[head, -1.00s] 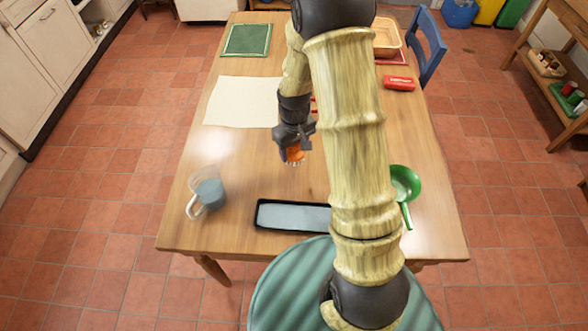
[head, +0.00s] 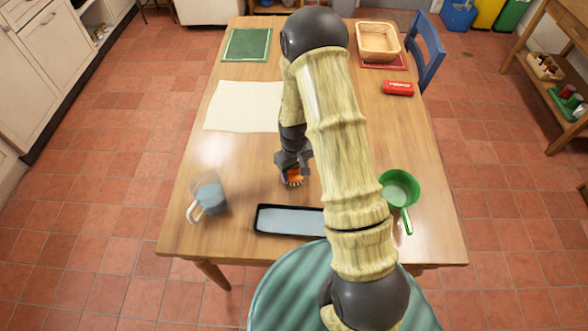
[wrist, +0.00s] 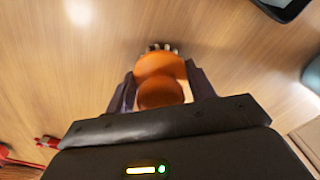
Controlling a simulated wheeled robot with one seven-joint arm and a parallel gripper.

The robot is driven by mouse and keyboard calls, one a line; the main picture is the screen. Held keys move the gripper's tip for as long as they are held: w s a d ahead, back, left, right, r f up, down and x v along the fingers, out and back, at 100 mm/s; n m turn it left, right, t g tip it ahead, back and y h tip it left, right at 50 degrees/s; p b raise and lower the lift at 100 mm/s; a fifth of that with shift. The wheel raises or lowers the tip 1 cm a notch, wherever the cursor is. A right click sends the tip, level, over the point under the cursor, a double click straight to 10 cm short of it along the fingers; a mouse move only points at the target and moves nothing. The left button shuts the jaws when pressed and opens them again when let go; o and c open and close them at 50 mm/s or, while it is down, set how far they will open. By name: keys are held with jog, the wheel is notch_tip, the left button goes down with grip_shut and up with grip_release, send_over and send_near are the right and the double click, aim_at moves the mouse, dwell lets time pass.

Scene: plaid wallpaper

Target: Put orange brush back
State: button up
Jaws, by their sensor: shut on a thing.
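The orange brush (head: 293,178) is in my gripper, above the wooden table. In the wrist view its round orange body (wrist: 161,80) sits between the two fingers, with dark bristles showing at its far edge. My gripper (head: 291,172) is shut on the brush, just behind the black-rimmed tray in the head view. I cannot tell whether the bristles touch the table. The black-rimmed tray (head: 290,208) with a pale blue-grey inside lies near the table's front edge, its right end close to my arm.
A jug with blue-grey contents (head: 209,197) stands at the left. A green strainer (head: 398,188) lies at the right. A cream cloth (head: 243,106), green mat (head: 247,45), wicker basket (head: 378,58) and red case (head: 398,88) lie farther back. Bare table (head: 240,160) lies left of my gripper.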

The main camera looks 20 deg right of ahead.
jog(key=shift+f, duration=0.15)
jog(key=o, duration=0.9)
notch_tip(320, 180, up, 12)
jog(key=shift+r+b, duration=0.2)
jog(key=shift+b, duration=0.25)
dwell(0.3)
